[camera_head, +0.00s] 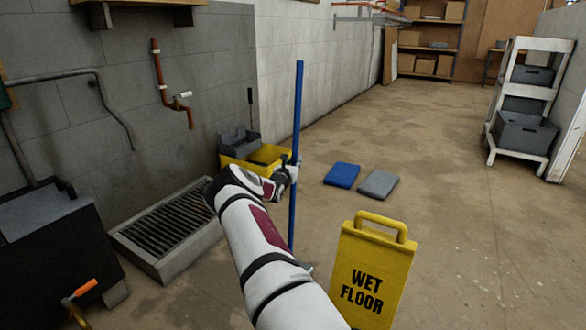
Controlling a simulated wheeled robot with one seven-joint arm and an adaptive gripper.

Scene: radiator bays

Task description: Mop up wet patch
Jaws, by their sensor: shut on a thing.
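My gripper (286,174) is shut on a blue mop handle (298,105), which stands nearly upright in front of me. The lower end of the mop is hidden behind my arm. A yellow mop bucket (268,155) with a grey wringer (238,142) stands behind my gripper, near the wall. A yellow wet floor sign (373,265) stands on the floor to the right of my arm. The floor is blotchy brown, and I cannot tell a wet patch from the stains.
A grated floor drain (170,227) with a raised rim lies left of my arm. A blue cloth (342,175) and a grey cloth (378,184) lie beyond the sign. A white shelf cart (525,105) stands at right.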

